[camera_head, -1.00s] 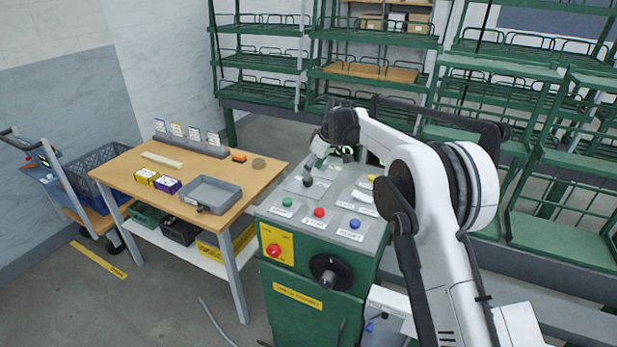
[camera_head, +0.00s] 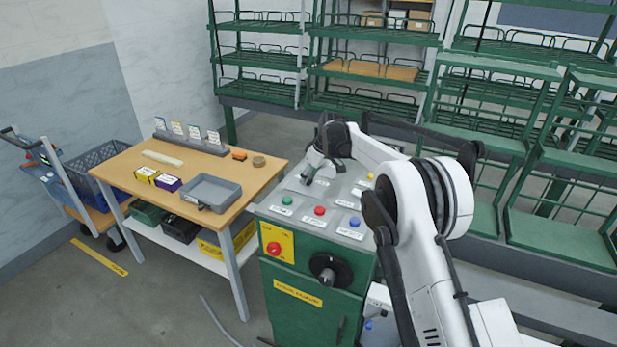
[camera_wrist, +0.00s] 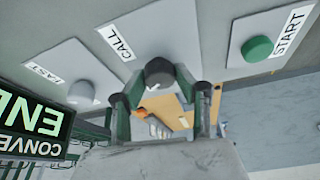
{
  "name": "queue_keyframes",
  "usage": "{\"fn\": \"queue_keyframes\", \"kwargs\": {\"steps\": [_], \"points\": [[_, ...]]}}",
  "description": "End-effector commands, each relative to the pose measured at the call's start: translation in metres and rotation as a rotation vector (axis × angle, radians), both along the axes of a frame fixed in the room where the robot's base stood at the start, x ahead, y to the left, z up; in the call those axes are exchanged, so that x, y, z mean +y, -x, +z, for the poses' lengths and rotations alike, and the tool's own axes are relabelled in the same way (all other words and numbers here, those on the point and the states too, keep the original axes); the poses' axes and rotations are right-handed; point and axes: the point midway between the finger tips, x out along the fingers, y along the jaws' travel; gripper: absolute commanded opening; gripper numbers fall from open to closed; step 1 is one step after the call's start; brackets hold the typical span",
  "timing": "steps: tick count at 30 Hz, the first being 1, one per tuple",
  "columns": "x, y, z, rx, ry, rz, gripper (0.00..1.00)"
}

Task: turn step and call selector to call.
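The selector's dark round knob (camera_wrist: 160,72) with a small pale mark sits on a light plate in the wrist view, beside a label reading CALL (camera_wrist: 116,40). My gripper (camera_wrist: 158,82) has its two fingers spread, one on each side of the knob. In the head view my gripper (camera_head: 311,178) is low over the left rear of the sloped control panel (camera_head: 268,210) and hides the knob there. The knob's exact pointing direction is unclear.
A green START button (camera_wrist: 257,48) lies right of the knob in the wrist view, and another pale knob (camera_wrist: 82,94) lies left. A lit display (camera_wrist: 35,128) stands at lower left. In the head view, red (camera_head: 319,210) and blue (camera_head: 354,221) buttons line the panel front.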

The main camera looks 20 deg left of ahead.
Motion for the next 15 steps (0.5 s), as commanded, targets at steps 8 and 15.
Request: {"fn": "queue_keyframes", "kwargs": {"steps": [8,15], "points": [[0.0,0.0001,-0.0002,-0.001,0.0,-0.009,0.04],[0.0005,0.001,-0.0015,-0.001,-0.001,-0.093,0.04]]}}
